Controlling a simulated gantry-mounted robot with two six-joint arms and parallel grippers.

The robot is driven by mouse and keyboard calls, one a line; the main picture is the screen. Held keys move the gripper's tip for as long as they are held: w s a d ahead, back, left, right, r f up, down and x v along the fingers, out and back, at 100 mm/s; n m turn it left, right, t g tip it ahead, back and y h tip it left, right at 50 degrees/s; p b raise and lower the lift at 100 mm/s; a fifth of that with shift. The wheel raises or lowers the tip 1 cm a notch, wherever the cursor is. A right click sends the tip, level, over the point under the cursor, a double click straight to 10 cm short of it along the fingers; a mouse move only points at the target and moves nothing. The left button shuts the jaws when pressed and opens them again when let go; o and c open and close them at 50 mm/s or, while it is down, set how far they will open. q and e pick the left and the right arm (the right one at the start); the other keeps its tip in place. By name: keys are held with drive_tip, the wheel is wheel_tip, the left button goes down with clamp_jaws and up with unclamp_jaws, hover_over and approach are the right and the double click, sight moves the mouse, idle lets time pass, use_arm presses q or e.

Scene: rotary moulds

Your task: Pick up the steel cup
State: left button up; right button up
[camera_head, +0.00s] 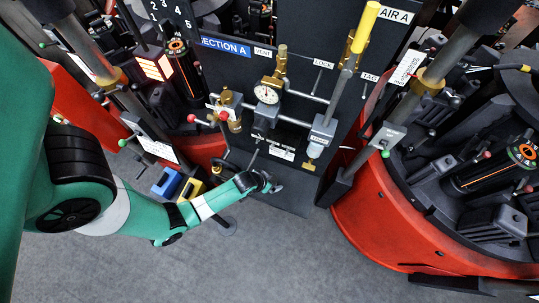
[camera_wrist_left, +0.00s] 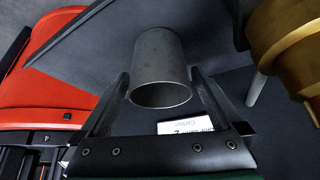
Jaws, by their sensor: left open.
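The steel cup (camera_wrist_left: 162,65) is a plain grey cylinder in the left wrist view, with its dark open rim facing the camera. My left gripper (camera_head: 268,184) reaches to the foot of the black panel in the head view. In the left wrist view its two fingers (camera_wrist_left: 160,85) are spread on either side of the cup, with a visible gap on each side. I cannot tell how deep the cup sits between the fingertips. In the head view I cannot make out the cup near the gripper. My right gripper is not in view.
The black panel (camera_head: 228,72) with a gauge (camera_head: 267,94), valves and pipes stands behind the gripper. A blue block (camera_head: 167,182) and a yellow block (camera_head: 190,188) lie near my left forearm. Red round machine bases flank it. Grey floor (camera_head: 300,265) is open in front.

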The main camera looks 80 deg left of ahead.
sight(275, 177)
use_arm(q)
drive_tip(key=shift+x, duration=1)
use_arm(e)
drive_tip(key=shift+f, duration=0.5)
use_arm(q)
drive_tip(key=c, duration=1.4)
drive_tip(key=shift+o, duration=0.2)
drive_tip(key=r, duration=0.1)
drive_tip(key=r+p, duration=0.1)
drive_tip(key=r, duration=0.1)
drive_tip(key=r+p, duration=0.1)
drive_tip(key=shift+s+d+r, duration=0.25)
drive_tip(key=shift+d+r, duration=0.1)
drive_tip(key=s+d+r+p, duration=0.7)
drive_tip(key=d+r+p, duration=0.1)
drive_tip(key=d+p, duration=0.2)
drive_tip(key=shift+s+d+r, duration=0.2)
drive_tip(key=shift+s+d, duration=0.05)
drive_tip(key=shift+d, duration=0.2)
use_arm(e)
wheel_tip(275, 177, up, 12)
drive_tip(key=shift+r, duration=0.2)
